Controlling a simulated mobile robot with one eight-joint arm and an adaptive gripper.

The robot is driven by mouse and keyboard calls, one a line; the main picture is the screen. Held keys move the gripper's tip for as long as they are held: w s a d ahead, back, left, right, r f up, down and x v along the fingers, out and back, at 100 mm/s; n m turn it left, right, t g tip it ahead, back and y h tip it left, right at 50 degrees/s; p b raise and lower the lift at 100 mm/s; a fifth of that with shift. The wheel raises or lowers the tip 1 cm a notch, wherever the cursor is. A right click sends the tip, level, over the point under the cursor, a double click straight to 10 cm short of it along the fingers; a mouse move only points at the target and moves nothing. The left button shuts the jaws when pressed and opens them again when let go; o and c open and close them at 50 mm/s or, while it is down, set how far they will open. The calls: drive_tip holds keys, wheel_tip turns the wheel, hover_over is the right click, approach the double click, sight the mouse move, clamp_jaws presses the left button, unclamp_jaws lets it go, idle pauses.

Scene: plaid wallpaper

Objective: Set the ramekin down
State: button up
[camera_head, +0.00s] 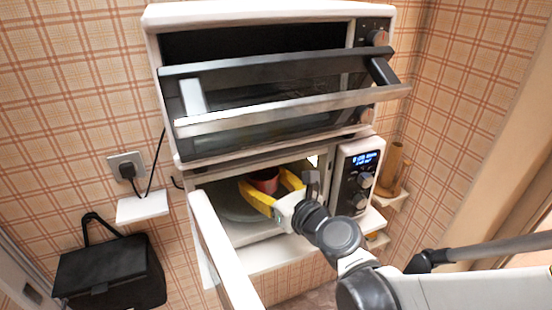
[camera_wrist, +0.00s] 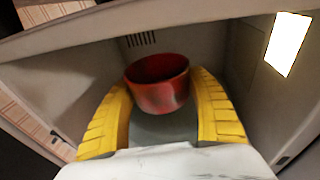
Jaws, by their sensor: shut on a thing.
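The ramekin (camera_wrist: 160,92) is a small red round cup, upright, between the two yellow fingers of my gripper (camera_wrist: 163,100) in the wrist view. My gripper is shut on it. In the head view the ramekin (camera_head: 265,180) shows partly behind the yellow fingers (camera_head: 272,192), inside the open lower microwave (camera_head: 360,185). A grey round plate (camera_head: 240,208) lies on the microwave floor below it. I cannot tell whether the ramekin's base touches the plate.
The microwave door (camera_head: 228,255) stands open on the left. Above, an oven (camera_head: 270,22) has its dark glass door (camera_head: 280,95) partly open. A lit panel (camera_wrist: 287,44) is on the cavity's right wall. A brown bottle (camera_head: 394,168) stands on a shelf at right; a black bag (camera_head: 110,272) hangs at left.

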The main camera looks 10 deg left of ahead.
sight(254, 174)
drive_tip(key=x, duration=0.4)
drive_tip(key=shift+r+b, duration=0.2)
drive_tip(key=shift+b, duration=0.15)
drive_tip(key=shift+w+a+f+b, duration=0.2)
drive_tip(key=shift+f+b, duration=0.15)
drive_tip(key=shift+f, duration=0.15)
drive_tip(key=shift+w+a+f+b, duration=0.15)
drive_tip(key=shift+f+b, duration=0.15)
drive_tip(key=shift+f, duration=0.2)
drive_tip(key=shift+d+f+b, duration=0.1)
drive_tip(key=shift+f+b, duration=0.35)
drive_tip(key=shift+f, duration=0.5)
drive_tip(key=shift+f+b, duration=0.8)
drive_tip(key=shift+f, duration=0.4)
drive_tip(key=shift+f, duration=0.1)
drive_tip(key=shift+f, duration=0.2)
drive_tip(key=o, duration=1.1)
drive_tip(key=shift+o, duration=1.1)
